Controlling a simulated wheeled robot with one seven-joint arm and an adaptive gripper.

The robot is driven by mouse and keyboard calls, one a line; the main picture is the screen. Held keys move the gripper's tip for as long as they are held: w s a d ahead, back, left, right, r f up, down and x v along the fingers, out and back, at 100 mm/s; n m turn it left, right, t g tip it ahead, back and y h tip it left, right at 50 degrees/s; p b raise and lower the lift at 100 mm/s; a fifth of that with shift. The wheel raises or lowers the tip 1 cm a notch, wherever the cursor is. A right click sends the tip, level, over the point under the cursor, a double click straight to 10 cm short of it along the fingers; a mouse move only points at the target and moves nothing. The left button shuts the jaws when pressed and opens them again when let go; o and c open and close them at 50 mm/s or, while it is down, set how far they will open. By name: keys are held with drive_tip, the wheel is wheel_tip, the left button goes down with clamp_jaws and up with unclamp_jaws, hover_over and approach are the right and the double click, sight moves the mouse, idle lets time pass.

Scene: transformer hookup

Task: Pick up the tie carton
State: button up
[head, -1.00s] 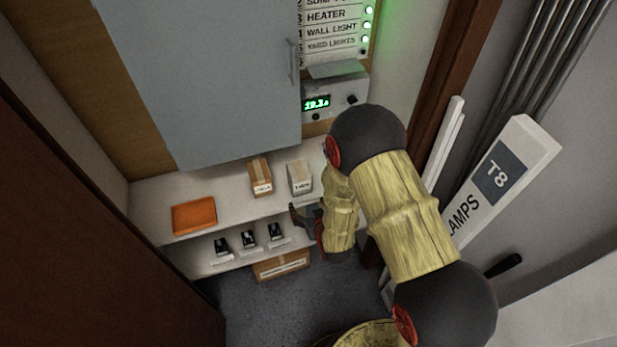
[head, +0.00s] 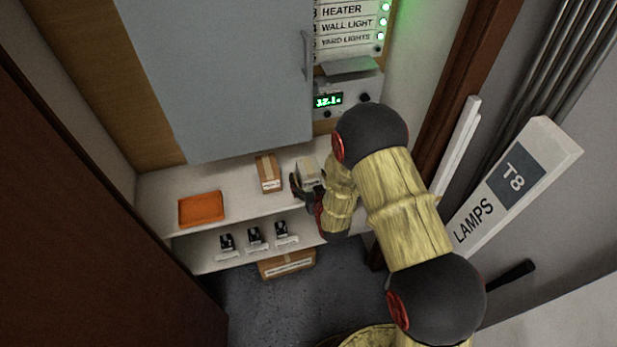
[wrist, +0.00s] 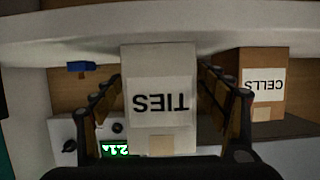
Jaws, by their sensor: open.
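The tie carton (wrist: 159,95) is pale, with a "TIES" label that reads upside down in the wrist view. In the head view the tie carton (head: 308,172) stands on the upper shelf, partly hidden by my gripper (head: 308,190). In the wrist view my gripper (wrist: 160,100) is open, with one finger on each side of the carton. Narrow gaps show between the fingers and its sides. The carton appears upright on the shelf.
A brown "CELLS" carton (wrist: 263,85) stands close beside the tie carton; it also shows in the head view (head: 268,173). An orange tray (head: 201,209) lies at the shelf's left. A meter box (head: 345,100) is behind. A T8 lamps box (head: 515,180) leans at right.

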drive_tip(key=c, duration=0.3)
drive_tip(key=c, duration=1)
